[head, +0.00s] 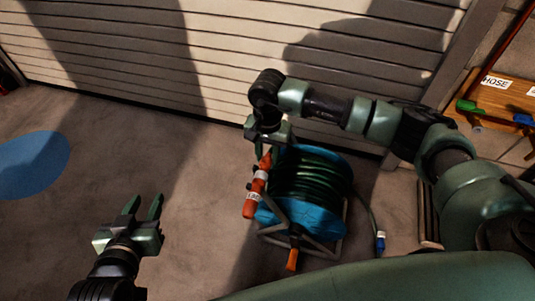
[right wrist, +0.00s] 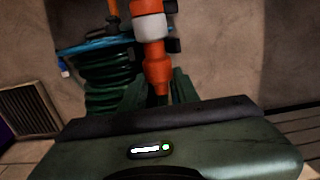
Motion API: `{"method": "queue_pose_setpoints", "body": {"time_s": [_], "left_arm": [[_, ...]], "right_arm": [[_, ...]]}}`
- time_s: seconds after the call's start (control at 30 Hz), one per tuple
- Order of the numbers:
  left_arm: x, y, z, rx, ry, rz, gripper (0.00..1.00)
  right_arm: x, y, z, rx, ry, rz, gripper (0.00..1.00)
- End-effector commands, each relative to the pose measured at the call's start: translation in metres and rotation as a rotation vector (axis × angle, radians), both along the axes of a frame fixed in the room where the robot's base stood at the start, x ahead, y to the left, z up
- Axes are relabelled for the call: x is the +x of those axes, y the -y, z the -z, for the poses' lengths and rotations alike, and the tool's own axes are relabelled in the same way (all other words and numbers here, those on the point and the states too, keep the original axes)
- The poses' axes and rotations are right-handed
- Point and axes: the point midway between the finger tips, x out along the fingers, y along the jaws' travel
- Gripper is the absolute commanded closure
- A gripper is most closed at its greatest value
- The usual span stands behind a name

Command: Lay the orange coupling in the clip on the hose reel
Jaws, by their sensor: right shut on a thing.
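The orange coupling (head: 250,207), with a white band, hangs steeply tilted at the left side of the hose reel (head: 317,219). My right gripper (head: 265,153) is shut on its upper end. In the right wrist view the coupling (right wrist: 157,72) runs out from between the fingers (right wrist: 158,92), in front of the reel (right wrist: 72,48). Small dark pieces show beside the coupling; I cannot tell whether they are the clip or whether they touch it. My left gripper (head: 143,208) is open and empty above the floor at the lower left.
The reel carries green hose (head: 305,178) and an orange handle (head: 292,260). A blue hose end (head: 380,241) lies right of it. A shutter door (head: 240,60) stands behind.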

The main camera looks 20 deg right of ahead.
Motion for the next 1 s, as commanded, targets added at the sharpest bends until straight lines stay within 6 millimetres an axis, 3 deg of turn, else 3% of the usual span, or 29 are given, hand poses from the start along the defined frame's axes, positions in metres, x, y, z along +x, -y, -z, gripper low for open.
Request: {"method": "queue_pose_setpoints", "body": {"time_s": [0.43, 0.47, 0.53, 0.87, 1.0], "left_arm": [[0.000, 0.000, 0.000, 0.000, 0.000, 0.001, 0.64], [0.000, 0.000, 0.000, 0.000, 0.000, 0.001, 0.64], [0.000, 0.000, 0.000, 0.000, 0.000, 0.001, 0.64], [0.000, 0.000, 0.000, -0.001, -0.001, 0.000, 0.64], [-0.007, -0.005, 0.008, 0.016, -0.062, -0.006, 0.64]], "right_arm": [[0.000, 0.000, 0.000, 0.000, 0.000, 0.000, 1.00], [0.000, 0.000, 0.000, 0.000, 0.000, 0.000, 0.61], [0.000, 0.000, 0.000, 0.001, 0.001, 0.000, 0.44], [0.000, 0.000, -0.001, 0.000, 0.000, 0.000, 0.44], [0.001, 0.001, -0.015, 0.000, 0.002, 0.000, 0.44]]}}
